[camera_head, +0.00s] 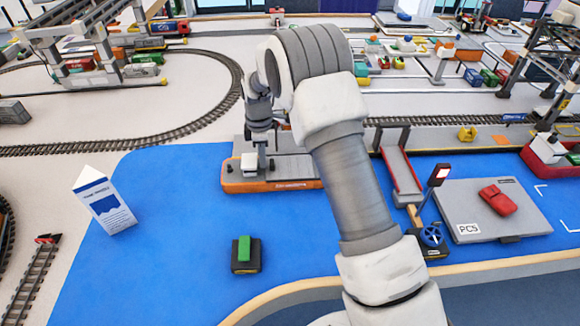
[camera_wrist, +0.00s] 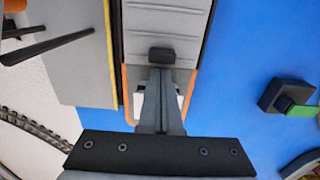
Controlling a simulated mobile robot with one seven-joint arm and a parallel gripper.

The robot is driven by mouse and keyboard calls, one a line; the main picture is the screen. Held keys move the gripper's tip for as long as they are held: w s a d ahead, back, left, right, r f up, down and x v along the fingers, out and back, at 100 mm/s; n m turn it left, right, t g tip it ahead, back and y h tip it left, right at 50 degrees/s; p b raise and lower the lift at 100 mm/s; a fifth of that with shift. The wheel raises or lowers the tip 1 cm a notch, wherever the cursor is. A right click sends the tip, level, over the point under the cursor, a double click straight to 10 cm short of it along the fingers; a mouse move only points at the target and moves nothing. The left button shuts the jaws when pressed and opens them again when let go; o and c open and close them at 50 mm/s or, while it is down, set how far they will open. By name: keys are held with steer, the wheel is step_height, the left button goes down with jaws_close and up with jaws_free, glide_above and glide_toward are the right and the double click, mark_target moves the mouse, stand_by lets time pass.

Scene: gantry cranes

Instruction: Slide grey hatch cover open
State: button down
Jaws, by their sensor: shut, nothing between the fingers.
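The grey hatch cover (camera_head: 296,168) is a flat ribbed panel on top of an orange-hulled barge (camera_head: 275,186) at the blue water's edge. In the wrist view the hatch cover (camera_wrist: 160,25) fills the upper middle, with a small black handle (camera_wrist: 161,54) standing on it. My gripper (camera_head: 263,150) is over the barge, pointing down. In the wrist view my gripper (camera_wrist: 161,72) has its fingers together, their tips at the near side of the handle. I cannot tell whether they touch it. A white block on the deck is partly hidden behind the fingers.
A black block with a green top (camera_head: 244,253) and a white carton (camera_head: 103,204) stand on the blue surface. A grey panel with a red piece (camera_head: 497,199) lies at the right. Rail track curves behind.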

mark_target(301, 166)
steer(key=shift+d, duration=0.1)
stand_by(0.3)
steer(key=shift+s+d, duration=0.15)
steer(key=shift+d, duration=5.95)
steer(key=shift+a, duration=0.15)
steer(key=shift+a+r, duration=0.2)
steer(key=shift+a, duration=0.3)
step_height(301, 166, up, 10)
steer(key=p, duration=0.6)
steer(key=shift+p, duration=0.3)
steer(key=shift+r, duration=0.1)
